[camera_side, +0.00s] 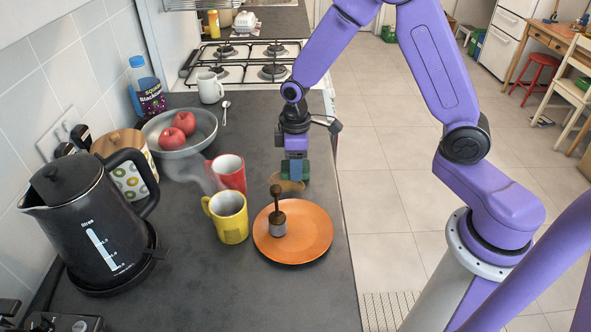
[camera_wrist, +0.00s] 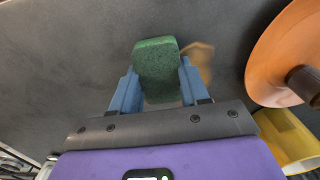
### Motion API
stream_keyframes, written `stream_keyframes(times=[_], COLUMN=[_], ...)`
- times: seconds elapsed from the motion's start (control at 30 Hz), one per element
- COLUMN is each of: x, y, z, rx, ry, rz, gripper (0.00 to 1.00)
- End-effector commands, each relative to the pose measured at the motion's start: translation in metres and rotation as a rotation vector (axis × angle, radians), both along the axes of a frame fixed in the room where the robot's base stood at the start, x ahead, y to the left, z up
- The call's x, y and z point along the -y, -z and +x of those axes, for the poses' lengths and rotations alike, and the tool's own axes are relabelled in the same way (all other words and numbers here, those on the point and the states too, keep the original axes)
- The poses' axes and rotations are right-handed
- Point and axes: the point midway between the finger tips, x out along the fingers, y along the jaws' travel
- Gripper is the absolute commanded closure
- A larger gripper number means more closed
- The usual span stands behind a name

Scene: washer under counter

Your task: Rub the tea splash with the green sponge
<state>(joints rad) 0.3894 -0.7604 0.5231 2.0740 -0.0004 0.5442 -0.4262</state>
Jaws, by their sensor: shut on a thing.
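My gripper (camera_side: 295,167) is shut on the green sponge (camera_side: 294,173), low over the dark counter. In the wrist view, the sponge (camera_wrist: 156,66) sits between the two blue fingers (camera_wrist: 158,92). The tea splash (camera_side: 289,186) is a brown patch on the counter just in front of the sponge in the side view. It also shows in the wrist view (camera_wrist: 204,60), right beside the sponge and partly hidden by the sponge and right finger. I cannot tell whether the sponge touches the counter or the splash.
An orange plate (camera_side: 310,235) with a dark-handled object (camera_side: 278,215) stands in front of the splash. A yellow mug (camera_side: 227,217) and red mug (camera_side: 229,173) stand left. A fruit bowl (camera_side: 160,143) and black kettle (camera_side: 95,220) are farther left. The counter's edge is close right.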

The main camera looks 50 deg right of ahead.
Motion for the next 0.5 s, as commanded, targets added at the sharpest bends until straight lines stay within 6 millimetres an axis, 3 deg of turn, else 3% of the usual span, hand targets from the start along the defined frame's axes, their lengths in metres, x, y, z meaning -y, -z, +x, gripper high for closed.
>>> stream_keyframes(times=[0.23, 0.4, 0.5], x=[0.016, 0.002, -0.005], y=[0.0, -0.001, -0.001], z=[0.016, 0.027, 0.019], rx=[0.0, -0.001, -0.001], ry=[0.002, -0.003, -0.004], rz=[0.0, -0.001, 0.0], gripper=[0.79, 0.79, 0.79])
